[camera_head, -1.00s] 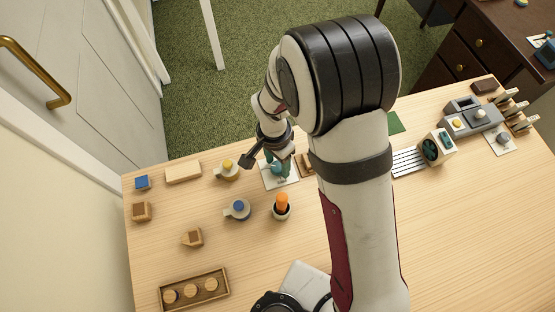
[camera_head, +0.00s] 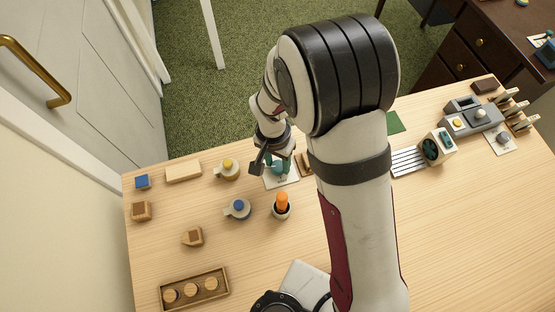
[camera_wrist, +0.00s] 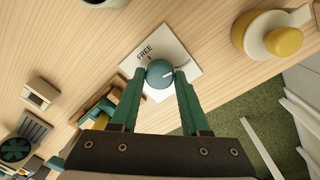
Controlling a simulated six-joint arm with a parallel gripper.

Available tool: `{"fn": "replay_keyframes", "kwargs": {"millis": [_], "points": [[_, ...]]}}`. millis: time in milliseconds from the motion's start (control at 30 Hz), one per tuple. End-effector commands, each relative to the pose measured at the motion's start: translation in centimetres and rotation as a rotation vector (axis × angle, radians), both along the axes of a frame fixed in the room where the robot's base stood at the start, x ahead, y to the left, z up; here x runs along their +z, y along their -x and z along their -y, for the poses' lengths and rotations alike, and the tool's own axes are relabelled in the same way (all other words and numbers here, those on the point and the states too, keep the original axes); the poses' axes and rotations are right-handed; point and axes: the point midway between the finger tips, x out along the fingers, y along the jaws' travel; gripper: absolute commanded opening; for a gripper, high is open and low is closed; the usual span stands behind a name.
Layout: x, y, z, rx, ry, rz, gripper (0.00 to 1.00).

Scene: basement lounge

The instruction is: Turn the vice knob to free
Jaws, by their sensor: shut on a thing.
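A round teal knob (camera_wrist: 160,73) with a white pointer line sits on a white label plate (camera_wrist: 178,44) on the table. In the wrist view the pointer aims to the right, towards a second label partly hidden by a finger. The word FREE is printed at the plate's upper left. My gripper (camera_wrist: 161,75) has its green fingers on either side of the knob, closed on it. In the head view my gripper (camera_head: 277,166) is over the plate (camera_head: 290,184), and my wrist and fingers partly hide the knob.
A yellow-topped round item (camera_head: 228,169) stands just left of the plate, and a cup with an orange handle (camera_head: 281,207) stands in front. A device with a teal wheel (camera_head: 435,148) stands farther right.

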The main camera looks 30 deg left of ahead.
Motion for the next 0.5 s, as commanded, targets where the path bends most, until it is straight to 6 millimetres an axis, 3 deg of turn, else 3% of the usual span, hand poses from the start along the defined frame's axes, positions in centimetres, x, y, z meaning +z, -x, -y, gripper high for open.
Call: {"fn": "replay_keyframes", "kwargs": {"millis": [500], "points": [[0.0, 0.2, 0.04, 0.487, 0.001, -0.002, 0.0]]}}
